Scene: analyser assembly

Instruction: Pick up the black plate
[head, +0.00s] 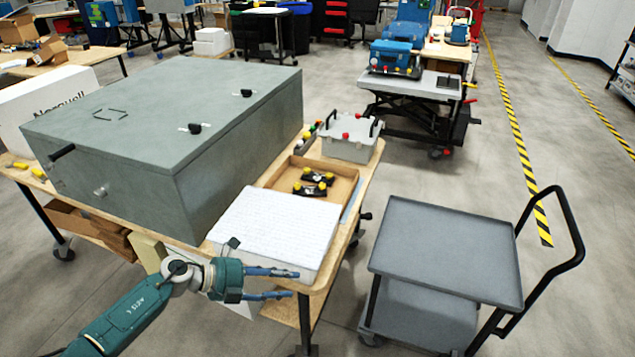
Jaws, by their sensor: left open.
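A small dark flat rectangle (448,81), which may be the black plate, lies at the right end of the grey lift table (395,81) in the background. Black parts with yellow knobs (313,182) lie in a shallow wooden tray (343,191) on the near workbench. I cannot tell for certain which is the black plate. My left gripper (294,284) is open and empty, at the near edge of the workbench, in front of the white foam-like block (275,228). It is apart from the black parts and far from the lift table. My right gripper is out of view.
A light grey case (350,137) stands behind the tray. A grey cart (445,250) with a black handle stands at the right. Floor is open between the cart and the lift table.

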